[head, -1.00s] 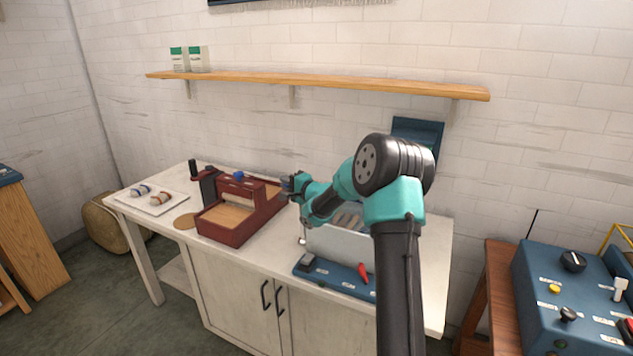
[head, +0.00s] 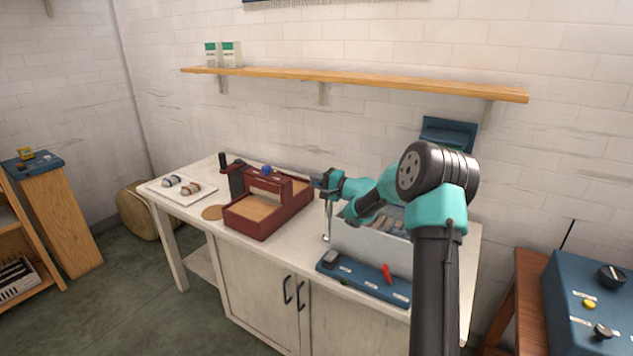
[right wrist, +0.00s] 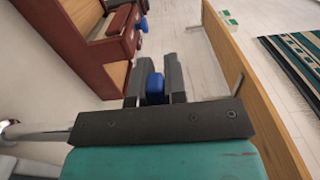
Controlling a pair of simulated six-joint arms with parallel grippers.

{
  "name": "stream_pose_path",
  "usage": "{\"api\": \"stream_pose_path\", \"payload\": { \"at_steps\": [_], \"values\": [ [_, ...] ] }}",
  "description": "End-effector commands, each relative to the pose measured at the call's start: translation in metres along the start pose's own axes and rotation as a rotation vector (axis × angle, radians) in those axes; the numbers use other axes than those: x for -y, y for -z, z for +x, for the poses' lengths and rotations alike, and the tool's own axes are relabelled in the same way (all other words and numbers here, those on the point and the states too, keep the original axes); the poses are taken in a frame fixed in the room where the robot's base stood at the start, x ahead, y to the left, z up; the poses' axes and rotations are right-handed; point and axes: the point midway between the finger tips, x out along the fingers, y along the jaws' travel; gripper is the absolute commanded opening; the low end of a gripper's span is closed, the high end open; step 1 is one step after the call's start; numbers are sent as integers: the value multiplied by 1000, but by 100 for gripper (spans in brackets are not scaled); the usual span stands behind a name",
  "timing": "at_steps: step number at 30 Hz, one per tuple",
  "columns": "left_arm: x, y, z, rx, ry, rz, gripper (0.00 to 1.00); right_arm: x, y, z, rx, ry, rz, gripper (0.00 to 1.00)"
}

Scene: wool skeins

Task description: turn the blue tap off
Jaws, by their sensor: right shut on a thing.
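My right gripper (head: 320,182) is over the white bench, between the dark red box and the pale basin. In the right wrist view its two dark fingers (right wrist: 155,82) are shut on a blue piece (right wrist: 155,89), which looks like the blue tap's handle. In the head view the gripper mostly hides this piece. A thin silver pipe (head: 328,220) stands just below the gripper, and a silver tube also shows at the left in the right wrist view (right wrist: 35,131). How the handle joins the pipe is hidden. My left gripper is not in view.
The basin (head: 370,243) is to the right, behind a blue panel with a red lever (head: 386,273). A wooden shelf (head: 350,80) runs above.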

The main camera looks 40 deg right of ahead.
Motion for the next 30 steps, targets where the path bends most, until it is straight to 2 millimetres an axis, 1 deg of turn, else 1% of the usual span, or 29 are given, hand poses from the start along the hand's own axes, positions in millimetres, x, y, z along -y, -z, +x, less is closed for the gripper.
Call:
{"api": "stream_pose_path", "payload": {
  "at_steps": [1,9,16,20,23,26,30],
  "values": [
    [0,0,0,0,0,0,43,0,0,0,0,0,0,14],
    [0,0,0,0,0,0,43,0,0,0,-1,0,0,38],
    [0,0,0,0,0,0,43,0,0,0,-1,0,-1,38],
    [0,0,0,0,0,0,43,0,1,-5,-2,0,-1,38],
    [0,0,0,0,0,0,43,0,1,-14,-3,-2,-1,38],
    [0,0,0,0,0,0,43,1,1,-28,-3,0,-1,38],
    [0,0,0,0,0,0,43,0,1,-54,-4,-1,-1,38]
  ]
}}
